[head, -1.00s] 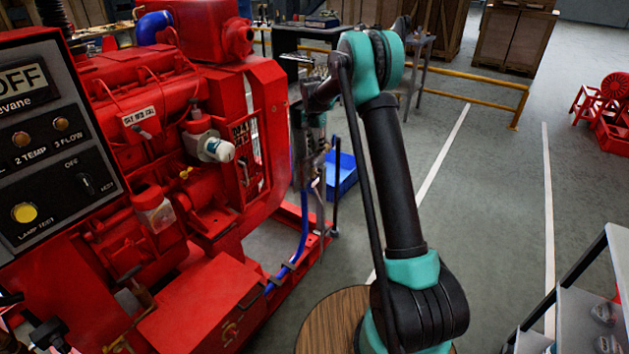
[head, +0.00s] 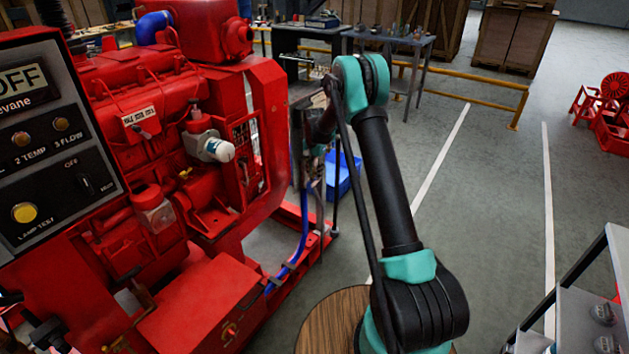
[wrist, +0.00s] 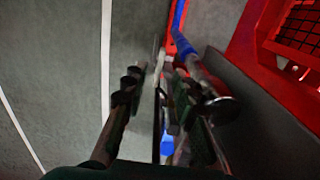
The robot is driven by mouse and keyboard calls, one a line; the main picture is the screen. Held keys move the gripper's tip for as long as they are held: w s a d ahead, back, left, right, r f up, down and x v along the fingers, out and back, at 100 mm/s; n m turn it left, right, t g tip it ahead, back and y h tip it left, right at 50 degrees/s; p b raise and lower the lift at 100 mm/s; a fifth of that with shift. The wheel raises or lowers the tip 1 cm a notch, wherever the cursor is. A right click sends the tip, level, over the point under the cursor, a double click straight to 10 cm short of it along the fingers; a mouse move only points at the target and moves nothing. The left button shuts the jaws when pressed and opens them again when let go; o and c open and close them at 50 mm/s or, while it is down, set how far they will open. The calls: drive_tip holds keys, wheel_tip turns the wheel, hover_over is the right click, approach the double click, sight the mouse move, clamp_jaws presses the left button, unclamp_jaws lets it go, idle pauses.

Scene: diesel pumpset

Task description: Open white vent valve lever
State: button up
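In the wrist view, my gripper (wrist: 160,88) has its two fingers apart, with a gap between them. A thin pale strip (wrist: 160,62) shows in that gap; it may be the white vent valve lever, but I cannot be sure. A dark upright rod (wrist: 157,120) is also in line with the gap. A blue hose (wrist: 189,50) with a dark metal pipe end lies beside the right finger. I cannot tell whether a finger touches any of these. In the head view, the fingers and lever are not clear amid my arm and the dark fittings right of the red engine (head: 155,120).
The control panel (head: 60,140) fills the left of the head view. The blue hose (head: 300,245) curves down to the red skid (head: 312,245). A blue bin (head: 350,178) is on the floor behind. A grey shelf (head: 580,300) stands at lower right.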

sight(314, 182)
drive_tip(key=shift+f, duration=1.85)
drive_tip(key=shift+c, duration=0.4)
clamp_jaws()
